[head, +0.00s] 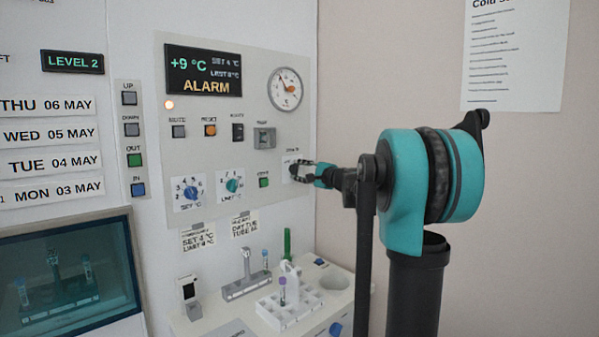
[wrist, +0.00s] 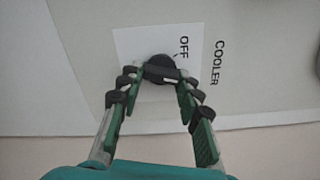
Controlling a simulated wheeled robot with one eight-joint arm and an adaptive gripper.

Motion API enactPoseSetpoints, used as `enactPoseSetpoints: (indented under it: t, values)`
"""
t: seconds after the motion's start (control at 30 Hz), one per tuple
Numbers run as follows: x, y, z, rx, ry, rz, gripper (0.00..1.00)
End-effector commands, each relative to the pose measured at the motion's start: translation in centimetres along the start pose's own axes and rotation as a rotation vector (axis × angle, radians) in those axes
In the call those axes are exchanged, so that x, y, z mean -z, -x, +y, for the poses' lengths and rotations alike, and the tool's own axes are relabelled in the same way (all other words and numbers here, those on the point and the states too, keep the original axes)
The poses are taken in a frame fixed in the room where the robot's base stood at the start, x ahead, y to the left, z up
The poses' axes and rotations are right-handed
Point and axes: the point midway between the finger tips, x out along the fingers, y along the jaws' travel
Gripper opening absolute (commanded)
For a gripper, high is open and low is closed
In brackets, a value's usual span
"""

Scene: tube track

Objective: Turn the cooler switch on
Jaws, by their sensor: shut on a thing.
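The cooler switch (wrist: 160,69) is a dark rotary knob on a white plate marked OFF, with COOLER printed on the panel beside it. In the wrist view my gripper (wrist: 160,80) is shut on the knob, one finger on each side. The OFF mark is beside the knob; the ON mark is not visible. In the head view my gripper (head: 302,172) reaches the panel's lower right corner, and its fingers largely cover the switch there.
Left of the switch are a green button (head: 264,182), a limit dial (head: 232,186) and a set dial (head: 190,192). Below stands a bench with a white tube rack (head: 285,312) and a grey holder (head: 246,285). The wall right of the panel is bare apart from a paper sheet (head: 515,60).

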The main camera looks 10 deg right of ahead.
Motion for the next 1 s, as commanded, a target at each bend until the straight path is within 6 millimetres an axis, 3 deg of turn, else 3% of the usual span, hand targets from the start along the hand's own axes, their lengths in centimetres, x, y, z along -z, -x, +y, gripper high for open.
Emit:
enactPoseSetpoints:
  t: [0.5,1.0]
  values:
    - [0.01,0.04,0.25,-0.001,-0.351,0.001,0.05]
    - [-0.01,0.05,0.3,-0.001,-0.424,0.001,0.05]
